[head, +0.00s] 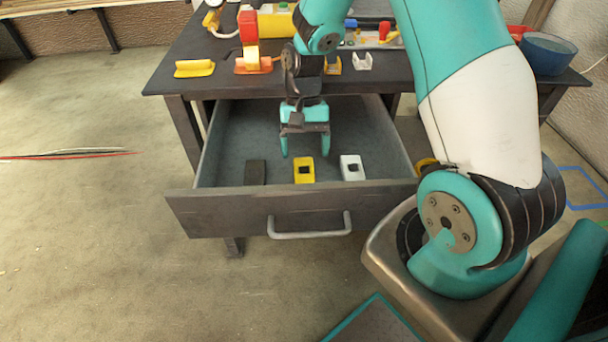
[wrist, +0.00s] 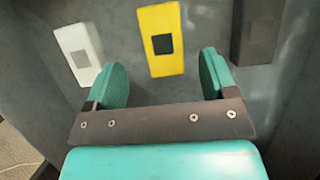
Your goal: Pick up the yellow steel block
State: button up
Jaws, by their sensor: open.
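The yellow steel block (head: 304,170) lies in the open drawer, between a dark block and a white block. It has a dark square on its top. In the wrist view the yellow block (wrist: 161,40) lies just beyond my fingertips, roughly midway between them and slightly tilted. My gripper (head: 304,149) is open and empty, with its teal fingers pointing down into the drawer above the blocks. In the wrist view my gripper (wrist: 163,77) shows a finger on each side, apart from the yellow block.
The white block (head: 352,168) and the dark block (head: 255,173) lie on either side in the drawer (head: 235,207). The table (head: 165,77) above the drawer holds several coloured items. A blue bowl (head: 547,54) stands at the right. The drawer floor in front of the table is otherwise bare.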

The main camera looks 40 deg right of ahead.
aim_at(304, 170)
jog(key=b+x, duration=0.1)
jog(key=x, duration=0.4)
jog(key=shift+w+a+f, duration=0.1)
jog(key=shift+w, duration=0.05)
jog(key=c, duration=1.1)
